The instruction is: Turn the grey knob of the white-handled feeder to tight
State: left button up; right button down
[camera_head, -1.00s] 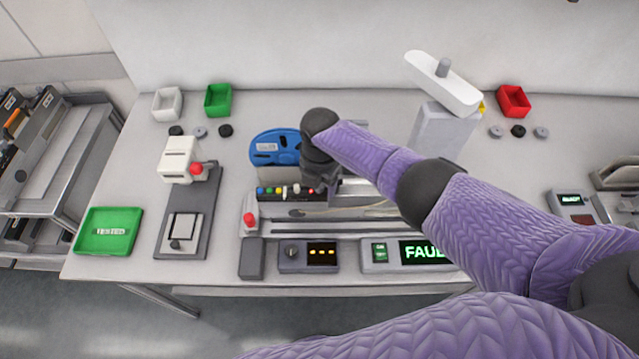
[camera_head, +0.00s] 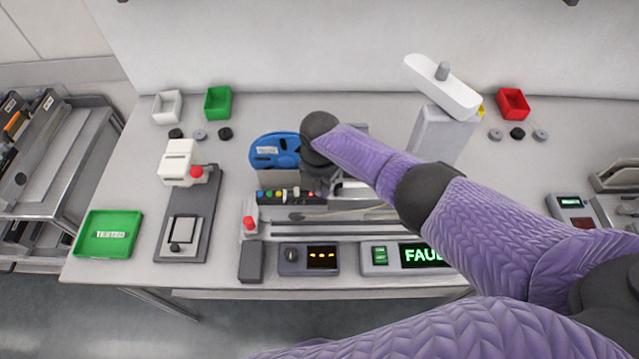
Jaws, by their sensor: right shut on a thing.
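A feeder with a blue reel (camera_head: 275,150) lies in the rig at the middle of the table. Its row of coloured buttons (camera_head: 287,196) shows in front of the reel. A white handle-like part (camera_head: 355,190) shows just right of my right gripper. My right gripper (camera_head: 322,184) points down over the feeder, just right of the blue reel. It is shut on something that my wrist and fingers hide. The grey knob cannot be made out. My left gripper is not in view.
A display (camera_head: 425,255) at the front reads "FAUL", partly covered by my right arm. A green tray (camera_head: 107,234) lies at the left, a grey test stand (camera_head: 187,215) beside it. A white-topped post (camera_head: 443,88) stands behind my arm. Red bin (camera_head: 514,102) at the back right.

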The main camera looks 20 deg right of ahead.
jog(key=m+p, duration=0.1)
jog(key=m, duration=0.5)
jog(key=shift+r+m, duration=0.1)
jog(key=shift+m, duration=0.2)
jog(key=m+p, duration=0.1)
jog(key=m, duration=1.2)
jog(key=shift+m+p, duration=0.3)
jog(key=m, duration=0.5)
jog(key=shift+m, duration=0.7)
jog(key=shift+c, duration=2.3)
grip_release()
jog(key=shift+a, duration=0.1)
